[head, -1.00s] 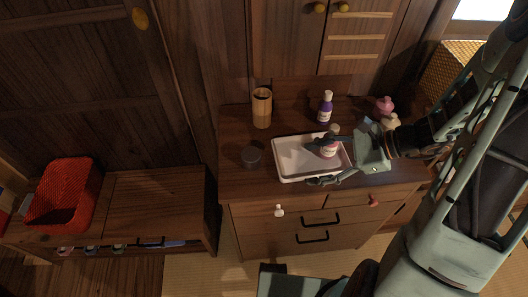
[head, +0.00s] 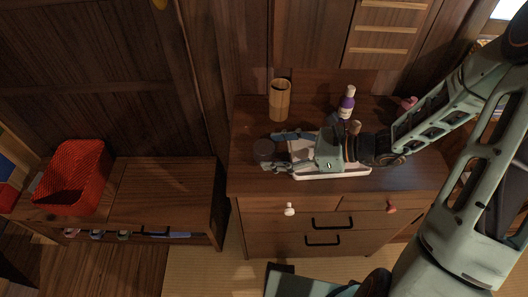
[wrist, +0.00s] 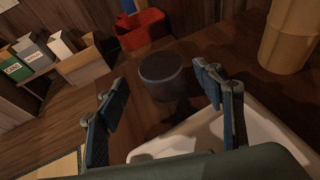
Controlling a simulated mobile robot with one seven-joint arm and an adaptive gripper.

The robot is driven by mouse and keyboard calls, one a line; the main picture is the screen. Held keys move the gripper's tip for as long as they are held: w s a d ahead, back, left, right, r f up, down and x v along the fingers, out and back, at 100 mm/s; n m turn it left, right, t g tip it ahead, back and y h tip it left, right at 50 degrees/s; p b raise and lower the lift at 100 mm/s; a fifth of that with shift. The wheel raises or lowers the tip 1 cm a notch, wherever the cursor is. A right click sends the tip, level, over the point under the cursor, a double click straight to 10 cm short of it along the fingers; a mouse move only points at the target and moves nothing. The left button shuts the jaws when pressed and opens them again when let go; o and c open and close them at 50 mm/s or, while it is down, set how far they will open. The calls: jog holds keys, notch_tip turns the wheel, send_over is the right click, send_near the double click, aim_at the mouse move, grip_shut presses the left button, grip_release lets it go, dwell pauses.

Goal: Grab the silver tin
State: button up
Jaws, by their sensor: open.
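The silver tin (head: 263,151) is a small dark grey cylinder standing on the wooden cabinet top, left of the white tray (head: 338,176). In the wrist view the tin (wrist: 163,78) stands upright straight ahead, with its dark round top showing. My gripper (head: 271,151) is open and points left at the tin, coming across the tray. In the wrist view its two blue finger pads (wrist: 160,88) are spread wide, one toward each side of the tin. Nothing is between them near the palm. Whether the fingertips reach past the tin's near side is hard to tell.
A bamboo cup (head: 279,101) stands behind the tin, also at upper right in the wrist view (wrist: 288,38). A purple bottle (head: 346,104) stands behind my wrist, and a pink item (head: 408,103) farther right. A red basket (head: 74,177) sits on the low bench at left.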

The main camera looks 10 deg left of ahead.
aim_at(264, 150)
jog(key=x, duration=0.3)
jog(key=shift+w+a+f, duration=0.1)
jog(key=shift+w+a, duration=0.1)
jog(key=shift+a, duration=0.05)
jog(key=c, duration=1.3)
